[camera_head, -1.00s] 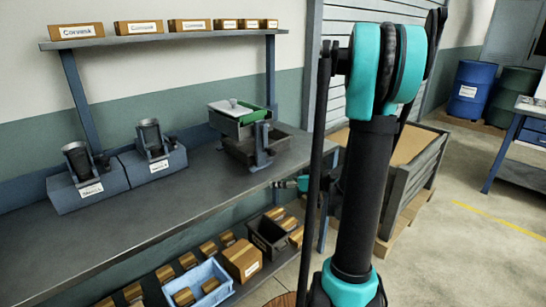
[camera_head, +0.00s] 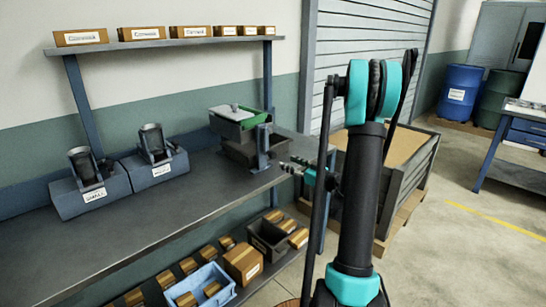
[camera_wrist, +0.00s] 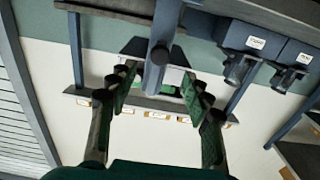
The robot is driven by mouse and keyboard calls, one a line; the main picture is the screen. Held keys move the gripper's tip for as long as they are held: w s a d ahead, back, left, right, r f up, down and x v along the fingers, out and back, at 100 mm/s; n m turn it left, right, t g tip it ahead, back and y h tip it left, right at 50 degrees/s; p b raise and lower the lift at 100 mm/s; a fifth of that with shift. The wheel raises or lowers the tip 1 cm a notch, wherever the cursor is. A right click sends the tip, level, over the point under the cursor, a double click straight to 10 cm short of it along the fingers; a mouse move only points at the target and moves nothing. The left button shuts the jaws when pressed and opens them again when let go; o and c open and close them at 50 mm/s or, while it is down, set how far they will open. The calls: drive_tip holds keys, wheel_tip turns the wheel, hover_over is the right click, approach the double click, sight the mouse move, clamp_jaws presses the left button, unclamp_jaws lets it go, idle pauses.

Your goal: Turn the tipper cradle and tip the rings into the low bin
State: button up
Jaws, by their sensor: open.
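The tipper cradle (camera_head: 232,117) is a pale tray with green inside, raised on a grey post (camera_head: 263,147) at the right end of the bench. A dark low bin (camera_head: 238,153) sits under it. I cannot make out any rings. My gripper (camera_head: 286,166) is open and empty, just right of the post and apart from it, beyond the bench edge.
Two grey fixtures with dark cups (camera_head: 90,185) (camera_head: 155,160) stand on the bench (camera_head: 190,205) to the left. A shelf (camera_head: 170,43) with several boxes hangs above. Boxes, a blue crate (camera_head: 200,285) and a black bin (camera_head: 268,238) lie below. A large crate (camera_head: 400,185) stands at right.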

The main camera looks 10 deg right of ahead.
sight(275, 156)
drive_tip(key=x, duration=1)
drive_tip(key=shift+c, duration=0.6)
clamp_jaws()
